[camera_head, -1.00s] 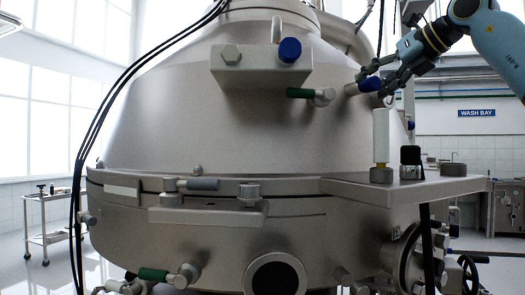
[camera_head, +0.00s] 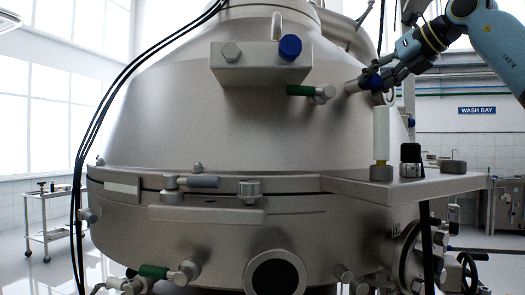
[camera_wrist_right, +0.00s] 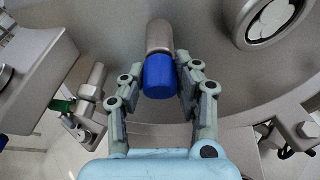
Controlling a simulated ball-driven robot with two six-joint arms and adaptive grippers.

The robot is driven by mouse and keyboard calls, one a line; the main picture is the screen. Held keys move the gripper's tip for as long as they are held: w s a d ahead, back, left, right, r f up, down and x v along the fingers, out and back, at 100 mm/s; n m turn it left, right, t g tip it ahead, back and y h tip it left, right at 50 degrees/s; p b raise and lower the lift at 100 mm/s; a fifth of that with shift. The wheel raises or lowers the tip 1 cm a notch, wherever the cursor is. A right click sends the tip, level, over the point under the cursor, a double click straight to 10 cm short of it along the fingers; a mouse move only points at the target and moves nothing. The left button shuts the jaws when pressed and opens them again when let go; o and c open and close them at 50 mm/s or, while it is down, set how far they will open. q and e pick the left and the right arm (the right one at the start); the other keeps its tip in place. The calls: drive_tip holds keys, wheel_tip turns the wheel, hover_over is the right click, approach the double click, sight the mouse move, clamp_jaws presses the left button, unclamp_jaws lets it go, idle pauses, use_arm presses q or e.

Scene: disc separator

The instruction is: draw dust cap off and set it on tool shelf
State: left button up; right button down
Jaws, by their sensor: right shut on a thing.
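The blue dust cap (camera_head: 374,82) is at the end of a short metal stub (camera_head: 353,86) on the right side of the big steel cone. My right gripper (camera_head: 377,80) is shut on the cap, with one finger on each side. In the right wrist view the cap (camera_wrist_right: 160,76) sits between the fingers, in line with the stub (camera_wrist_right: 159,36); I cannot tell whether they still touch. A flat metal shelf (camera_head: 345,186) juts out at the lower right, below the gripper. My left gripper is not in view.
On the shelf stand a white cylinder (camera_head: 381,135), a black-topped fitting (camera_head: 411,158) and a small metal block (camera_head: 453,167). A second blue knob (camera_head: 290,47) is on the upper block. A green-handled valve (camera_head: 303,91) is left of the stub.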

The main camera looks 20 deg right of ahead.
drive_tip(key=shift+s+f+b, duration=0.1)
drive_tip(key=shift+s+b, duration=0.25)
drive_tip(key=shift+b, duration=0.1)
drive_tip(key=shift+b+v, duration=0.3)
drive_tip(key=shift+v, duration=0.5)
drive_tip(key=shift+s+f+b, duration=0.25)
drive_tip(key=shift+f+b, duration=0.05)
drive_tip(key=shift+b, duration=0.2)
drive_tip(key=shift+s+d+r+b, duration=0.15)
drive_tip(key=shift+s+b, duration=1.2)
drive_tip(key=shift+s, duration=0.7)
drive_tip(key=shift+s, duration=0.1)
